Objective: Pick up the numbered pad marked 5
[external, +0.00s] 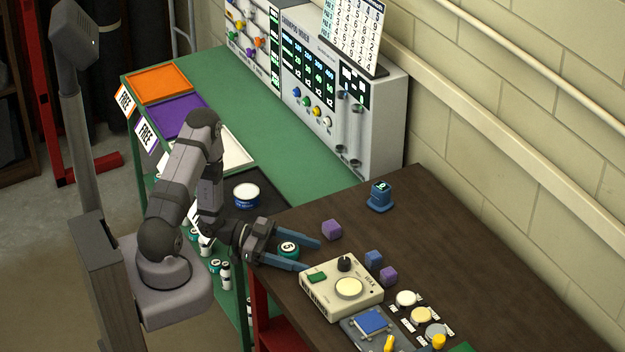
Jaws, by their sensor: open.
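The numbered pad marked 5 (288,247) is a small round teal piece with a white top and a dark numeral. It appears near the left edge of the dark wooden table (450,232). My gripper (311,256) is open, with its blue fingers pointing right. One finger passes on the far side of the pad and the other on the near side, so the pad appears between them. I cannot tell whether either finger touches it, or the exact height of the fingers.
A purple cube (332,230) is just beyond the fingertips. A blue stand (380,197) is farther back. The table's right side is mostly clear.

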